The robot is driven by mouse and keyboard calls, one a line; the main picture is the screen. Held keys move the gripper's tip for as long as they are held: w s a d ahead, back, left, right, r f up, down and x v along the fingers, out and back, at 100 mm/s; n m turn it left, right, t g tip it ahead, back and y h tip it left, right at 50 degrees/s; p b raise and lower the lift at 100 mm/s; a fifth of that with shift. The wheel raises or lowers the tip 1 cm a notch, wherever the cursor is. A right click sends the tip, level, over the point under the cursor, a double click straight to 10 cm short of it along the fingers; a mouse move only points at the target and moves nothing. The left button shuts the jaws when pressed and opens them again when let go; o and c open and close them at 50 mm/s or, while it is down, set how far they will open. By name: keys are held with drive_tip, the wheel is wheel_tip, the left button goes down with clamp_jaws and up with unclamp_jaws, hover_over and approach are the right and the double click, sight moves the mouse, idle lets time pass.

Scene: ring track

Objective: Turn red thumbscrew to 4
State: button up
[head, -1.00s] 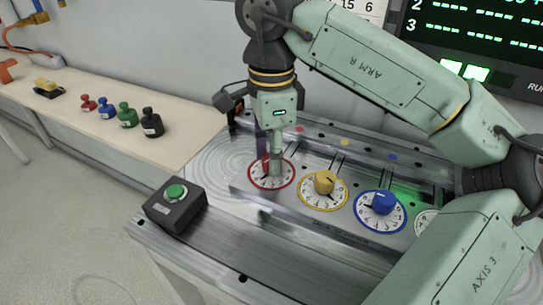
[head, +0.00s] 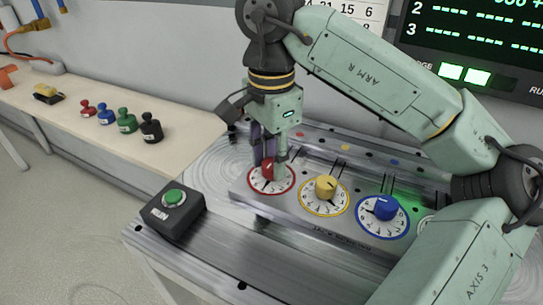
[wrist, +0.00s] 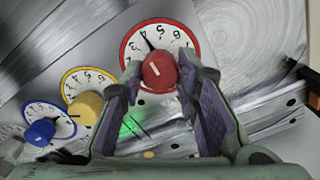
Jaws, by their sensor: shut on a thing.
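The red thumbscrew (head: 268,169) stands on a white dial with a red rim (head: 254,187), the leftmost in the row in the head view. My gripper (head: 270,171) points down with its two fingers on either side of the thumbscrew, shut on it. In the wrist view the round red head (wrist: 160,71) with a white line sits between the purple-padded fingers (wrist: 159,78). A dark pointer shows above it on the red-rimmed dial (wrist: 130,42), towards the figures 4 and 5. I cannot read its exact setting. The fingers hide the lower part of the dial.
A yellow thumbscrew (head: 325,187) and a blue thumbscrew (head: 385,207) stand on dials to the right. A black box with a green button (head: 174,197) is at the front left. Several coloured weights, including a black one (head: 151,127), stand on the bench behind.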

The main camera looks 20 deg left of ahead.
sight(271, 163)
drive_tip(key=o, duration=1.2)
drive_tip(key=shift+c, duration=0.2)
drive_tip(key=shift+r, duration=0.15)
wheel_tip(271, 163, up, 12)
